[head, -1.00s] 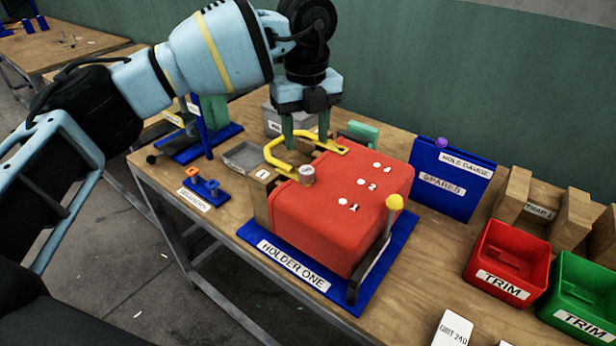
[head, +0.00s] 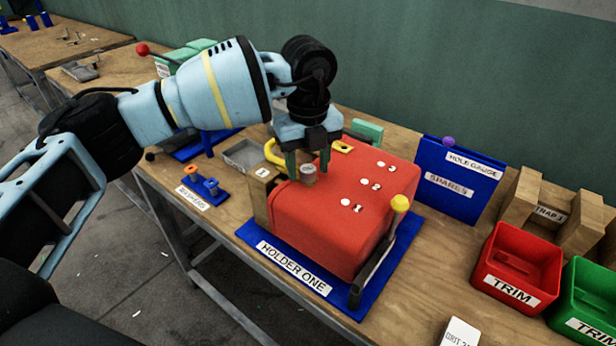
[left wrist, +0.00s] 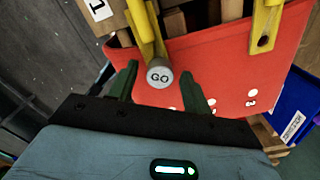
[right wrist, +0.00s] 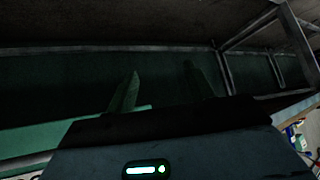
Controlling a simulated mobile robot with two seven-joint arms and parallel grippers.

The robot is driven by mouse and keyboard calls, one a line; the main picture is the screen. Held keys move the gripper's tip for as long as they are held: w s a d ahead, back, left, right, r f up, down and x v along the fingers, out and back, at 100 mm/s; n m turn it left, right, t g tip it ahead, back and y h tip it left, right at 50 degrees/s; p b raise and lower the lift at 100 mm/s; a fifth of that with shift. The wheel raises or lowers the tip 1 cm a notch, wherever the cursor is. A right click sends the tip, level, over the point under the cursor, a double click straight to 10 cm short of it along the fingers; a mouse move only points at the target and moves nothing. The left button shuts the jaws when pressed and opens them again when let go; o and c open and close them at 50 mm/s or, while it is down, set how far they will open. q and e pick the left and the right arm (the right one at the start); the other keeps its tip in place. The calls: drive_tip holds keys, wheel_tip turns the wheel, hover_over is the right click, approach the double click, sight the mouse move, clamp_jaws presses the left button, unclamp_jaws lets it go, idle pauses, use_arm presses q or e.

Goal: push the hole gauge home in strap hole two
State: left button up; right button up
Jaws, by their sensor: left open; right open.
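A grey round cap marked GO (left wrist: 159,76), which appears to be the hole gauge, stands at the near left end of the red padded block; it shows in the head view (head: 308,174). My left gripper (head: 308,168) is open, its green fingers on either side of the cap. I cannot tell whether they touch it. White dots numbered 1, 2 (head: 364,182) and 3 lie along the block's top (head: 345,215). Whether they are the strap holes is unclear. Yellow bars (head: 275,150) show at the block's rear. My right gripper (right wrist: 160,92) is open and empty, away from the bench.
The block sits on the blue HOLDER ONE base (head: 290,270), with a yellow-topped lever (head: 400,203) at its right. Behind stands a blue HOLE GAUGE SPARES rack (head: 450,180) with a purple knob (head: 448,142). Red (head: 500,285) and green (head: 580,310) TRIM bins stand at the right.

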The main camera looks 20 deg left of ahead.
sight(308, 169)
use_arm(q)
drive_tip(key=shift+c, duration=0.3)
drive_tip(key=c, duration=0.9)
drive_tip(key=shift+c, duration=0.2)
use_arm(e)
drive_tip(key=shift+d, duration=0.15)
use_arm(q)
drive_tip(key=shift+r+p, duration=0.3)
drive_tip(key=shift+r, duration=0.45)
use_arm(e)
drive_tip(key=shift+w+r, duration=0.35)
drive_tip(key=shift+r, duration=0.1)
use_arm(q)
drive_tip(key=shift+r+p, duration=0.3)
drive_tip(key=shift+r, duration=0.45)
use_arm(e)
drive_tip(key=shift+w+r+t, duration=0.3)
drive_tip(key=shift+w+r, duration=0.1)
drive_tip(key=shift+r, duration=0.05)
use_arm(q)
drive_tip(key=shift+r, duration=0.6)
drive_tip(key=shift+r+p, duration=0.8)
drive_tip(key=shift+r, duration=0.65)
use_arm(e)
drive_tip(key=w+r, duration=0.2)
drive_tip(key=shift+w+r+t, duration=0.1)
drive_tip(key=shift+r+t, duration=0.2)
drive_tip(key=shift+r, duration=0.1)
